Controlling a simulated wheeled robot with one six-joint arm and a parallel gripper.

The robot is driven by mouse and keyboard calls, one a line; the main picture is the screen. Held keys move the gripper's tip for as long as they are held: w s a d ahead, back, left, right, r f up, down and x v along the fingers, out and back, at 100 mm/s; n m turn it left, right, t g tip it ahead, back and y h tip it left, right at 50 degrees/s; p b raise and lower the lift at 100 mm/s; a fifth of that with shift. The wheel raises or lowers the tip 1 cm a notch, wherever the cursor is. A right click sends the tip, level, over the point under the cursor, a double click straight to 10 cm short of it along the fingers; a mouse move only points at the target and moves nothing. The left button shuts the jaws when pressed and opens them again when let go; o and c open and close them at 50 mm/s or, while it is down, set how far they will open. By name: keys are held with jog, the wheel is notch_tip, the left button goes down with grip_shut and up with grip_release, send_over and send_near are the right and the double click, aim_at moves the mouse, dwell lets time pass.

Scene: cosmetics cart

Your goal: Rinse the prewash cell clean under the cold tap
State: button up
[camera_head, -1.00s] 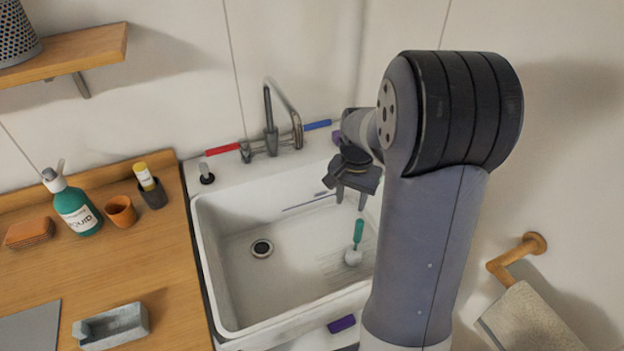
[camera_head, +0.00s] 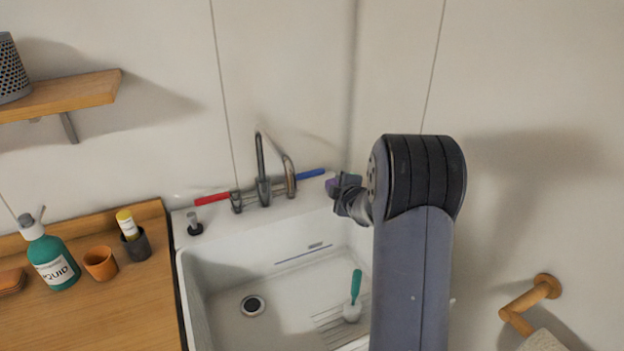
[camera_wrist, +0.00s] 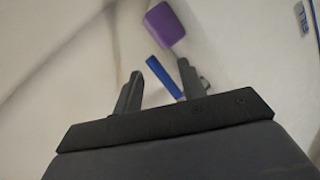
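The white sink (camera_head: 187,290) holds a drain and a ribbed floor area at the right. No part is clearly marked as the prewash cell. The steel tap (camera_head: 262,185) stands at its back, with a red lever on the left and a blue cold lever (camera_head: 311,174) on the right. My gripper (camera_head: 345,193) is at the back right corner, just right of the blue lever. In the wrist view, my gripper (camera_wrist: 160,69) is open, its fingers apart, with the blue lever (camera_wrist: 160,74) showing between and beyond them. Contact cannot be told.
A purple block (camera_wrist: 164,24) lies near the blue lever. A green-handled brush (camera_head: 355,287) stands in the sink at the right. The counter at left holds a green bottle (camera_head: 52,262), an orange cup (camera_head: 100,263) and a dark cup. A towel bar (camera_head: 530,300) is on the right wall.

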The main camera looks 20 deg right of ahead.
aim_at(313, 175)
jog(key=w+a+n+y, duration=0.1)
jog(key=w+n, duration=0.1)
jog(key=w, duration=0.2)
jog(key=w+a+f+n+t+y+p, duration=0.1)
jog(key=w, duration=0.2)
jog(key=w+a+n+p, duration=0.1)
jog(key=w+a+n, duration=0.1)
jog(key=w, duration=0.2)
jog(key=shift+w+f+n+t+y, duration=0.3)
jog(key=shift+w+f+y, duration=0.05)
jog(key=shift+f+y, duration=0.05)
grip_shut()
dwell(0.4)
